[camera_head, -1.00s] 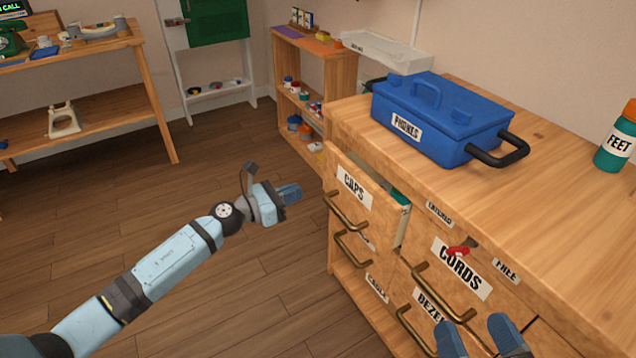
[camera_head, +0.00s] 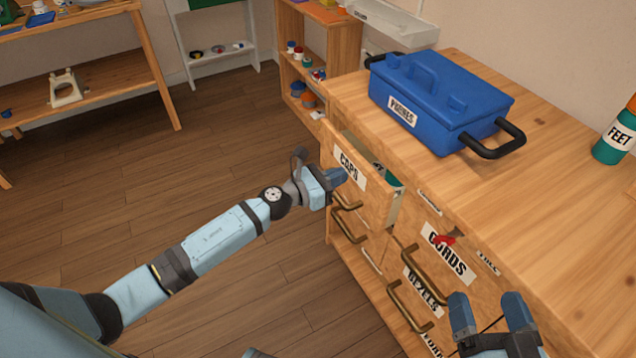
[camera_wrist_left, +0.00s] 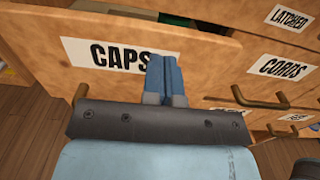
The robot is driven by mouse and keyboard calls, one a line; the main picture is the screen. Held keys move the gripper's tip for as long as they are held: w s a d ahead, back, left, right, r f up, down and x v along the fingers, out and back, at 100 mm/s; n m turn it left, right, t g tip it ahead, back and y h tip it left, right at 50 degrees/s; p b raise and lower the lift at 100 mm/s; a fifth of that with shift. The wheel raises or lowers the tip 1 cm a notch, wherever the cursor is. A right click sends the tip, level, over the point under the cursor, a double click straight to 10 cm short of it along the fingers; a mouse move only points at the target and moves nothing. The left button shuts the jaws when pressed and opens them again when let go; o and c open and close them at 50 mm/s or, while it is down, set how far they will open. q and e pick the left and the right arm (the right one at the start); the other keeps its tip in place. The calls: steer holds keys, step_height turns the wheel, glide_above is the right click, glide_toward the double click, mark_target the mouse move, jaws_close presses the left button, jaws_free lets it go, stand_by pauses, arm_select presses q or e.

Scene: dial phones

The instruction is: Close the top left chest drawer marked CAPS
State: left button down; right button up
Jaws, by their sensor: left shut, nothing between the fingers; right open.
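The CAPS drawer (camera_head: 372,187) is the top left drawer of the wooden chest and stands pulled out, with something green inside it. Its front with the CAPS label also shows in the left wrist view (camera_wrist_left: 118,55). My left gripper (camera_head: 340,176) is shut and empty, with its fingertips at the drawer front beside the label. In the left wrist view its blue fingers (camera_wrist_left: 165,78) cover the label's right end; I cannot tell whether they touch. The drawer's brass handle (camera_head: 346,200) is below the fingers. My right gripper (camera_head: 490,310) is open and empty in front of the chest.
A blue toolbox (camera_head: 440,100) and a green FEET bottle (camera_head: 615,140) stand on the chest top (camera_head: 560,165). The CORDS drawer (camera_head: 450,250) with a red piece is right of CAPS. A small shelf (camera_head: 335,45) stands behind. The floor at left is clear.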

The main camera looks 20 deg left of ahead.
mark_target(360, 167)
arm_select(q)
steer(key=shift+x, duration=1.95)
arm_select(e)
steer(key=shift+r, duration=0.2)
steer(key=shift+a, duration=0.1)
arm_select(q)
steer(key=shift+x, duration=1.15)
steer(key=shift+w+d, duration=0.1)
steer(key=shift+w, duration=0.05)
arm_select(e)
steer(key=shift+s+a+r+y, duration=0.1)
steer(key=shift+a+r+y, duration=0.05)
steer(key=shift+r+y, duration=0.2)
